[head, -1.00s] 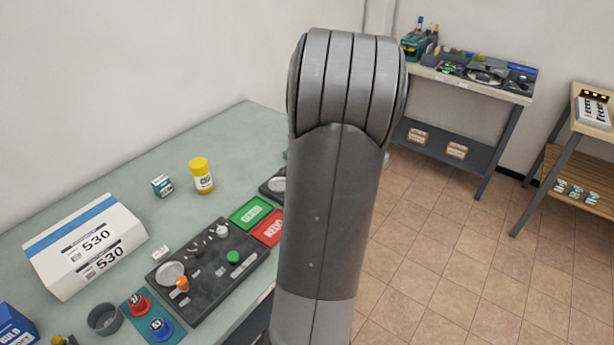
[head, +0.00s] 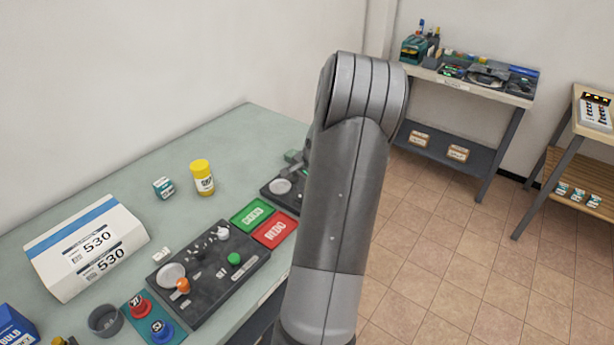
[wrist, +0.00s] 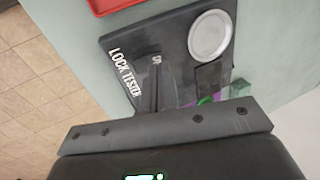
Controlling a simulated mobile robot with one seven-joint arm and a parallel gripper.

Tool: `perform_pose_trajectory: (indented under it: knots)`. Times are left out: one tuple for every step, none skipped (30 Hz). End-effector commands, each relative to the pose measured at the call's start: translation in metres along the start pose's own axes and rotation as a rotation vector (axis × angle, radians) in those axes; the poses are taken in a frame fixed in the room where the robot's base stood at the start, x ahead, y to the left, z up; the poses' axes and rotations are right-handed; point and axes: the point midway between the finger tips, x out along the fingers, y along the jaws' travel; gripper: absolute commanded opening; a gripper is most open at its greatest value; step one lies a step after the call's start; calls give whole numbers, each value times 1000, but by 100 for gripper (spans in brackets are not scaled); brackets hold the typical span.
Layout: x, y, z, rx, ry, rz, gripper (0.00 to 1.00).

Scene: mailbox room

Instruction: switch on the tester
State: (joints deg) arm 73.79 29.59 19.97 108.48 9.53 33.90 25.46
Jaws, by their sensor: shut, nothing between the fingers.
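The lock tester is a dark flat panel (wrist: 122,48) in the wrist view, with white "LOCK TESTER" lettering and a round pale disc (wrist: 210,37). In the head view the panel (head: 269,193) lies at the table's right edge, partly hidden by my arm. My gripper (wrist: 157,68) is shut and empty, its narrow dark fingers over the panel beside a small white label. I cannot tell whether they touch it. The fingers and the palm hide part of the panel, and no switch shows clearly. Small purple and green parts show beside the fingers.
A green tray (head: 252,214) and a red tray (head: 275,230) lie beside the tester. A dark control board (head: 208,270) with knobs is nearer. A yellow bottle (head: 202,178) and a white box (head: 87,247) stand on the table (head: 235,130). The tabletop behind is clear.

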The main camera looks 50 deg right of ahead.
Motion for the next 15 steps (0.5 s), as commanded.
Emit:
perform_pose_trajectory:
  knots:
    - [6,0,0,0,-2,1,0]
    - [9,0,0,0,-2,1,0]
    - [12,0,0,-1,-2,1,0]
    - [14,0,0,-1,-1,1,0]
    - [15,0,0,-1,0,0,0]
    - [17,0,0,-1,0,0,0]
    - [18,0,0,-1,1,0,0]
    - [18,0,0,-1,1,0,0]
    - [18,0,0,-1,1,0,0]
    - [19,0,0,-1,1,0,0]
    - [19,0,0,-1,1,0,0]
    - [19,0,0,-1,1,0,0]
    - [18,0,0,-1,1,0,0]
    - [18,0,0,-1,1,0,0]
    - [18,0,0,-1,1,0,0]
